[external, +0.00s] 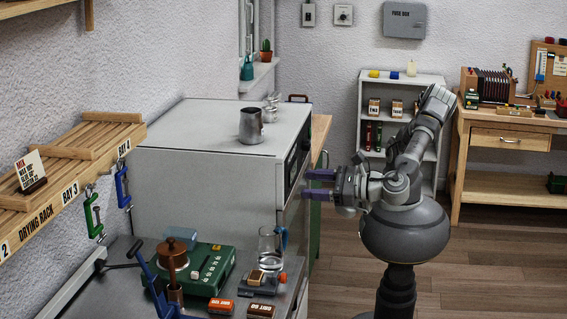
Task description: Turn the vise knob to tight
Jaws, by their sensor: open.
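My gripper (318,184) is at the middle of the external view, with its two purple fingers apart and nothing visible between them. It points left, close to the front side of a big white cabinet-like unit (210,185); I cannot tell whether it touches. I cannot make out for sure which thing is the vise knob. A blue tool with a lever (152,272) stands on the bench at lower left, well away from my gripper, and may be a vise or press. No tight marking is legible.
The bench (105,295) holds a green device (205,268), a glass jug (268,245) and small labelled blocks. Clamps hang from the drying rack (75,185). A metal pitcher (251,126) stands on the white unit. A shelf (425,80) and workbench (510,125) stand behind. Floor (490,270) is clear at right.

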